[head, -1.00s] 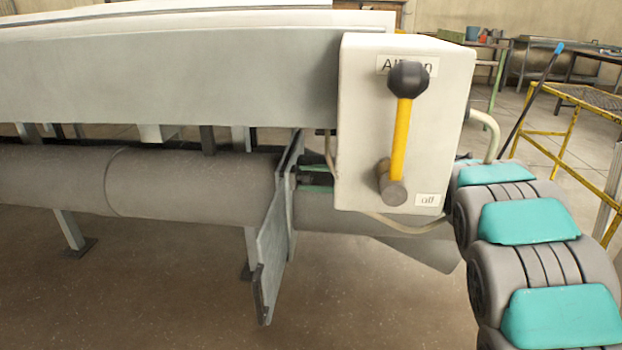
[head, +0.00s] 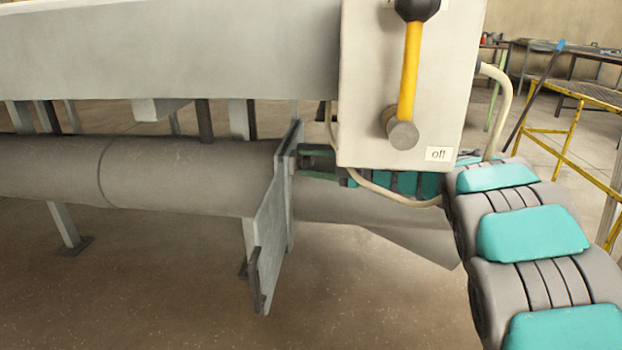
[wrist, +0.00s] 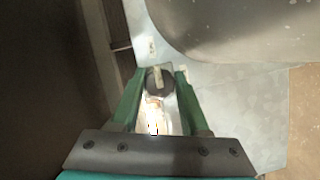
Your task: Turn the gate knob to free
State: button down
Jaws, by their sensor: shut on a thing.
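The gate knob (wrist: 160,80) is a dark round knob with a pale bar across it, in the wrist view on a pale grey plate. My gripper (wrist: 161,73) has its two green fingers on either side of the knob and is shut on it. In the head view, my gripper (head: 312,162) shows partly below and behind the grey box, at the right face of the hanging gate plate (head: 268,235). The knob cannot be made out clearly there. A small pale mark (wrist: 152,47) on the plate above the knob is too small to read.
A grey box (head: 360,70) with a yellow lever (head: 411,70) and an "off" label (head: 439,154) hangs above my gripper. A cable (head: 385,195) loops beneath it. A long grey roller (head: 170,172) lies left of the plate. A yellow stand (head: 580,130) is at the right.

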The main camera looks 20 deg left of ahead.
jog(key=shift+f+n+y+b, duration=0.25)
jog(key=shift+n+b, duration=0.4)
jog(key=shift+b, duration=0.7)
jog(key=shift+f+n+y+b, duration=0.1)
jog(key=shift+n+y+b, duration=0.15)
jog(key=shift+n+b, duration=0.75)
jog(key=shift+m+b, duration=0.25)
jog(key=shift+b, duration=0.3)
jog(key=shift+r, duration=0.2)
jog(key=shift+c, duration=2.3)
grip_release()
jog(key=shift+r, duration=0.1)
jog(key=shift+d, duration=0.1)
jog(key=s+d, duration=0.1)
jog(key=d, duration=0.6)
jog(key=shift+d, duration=0.25)
jog(key=shift+s, duration=0.1)
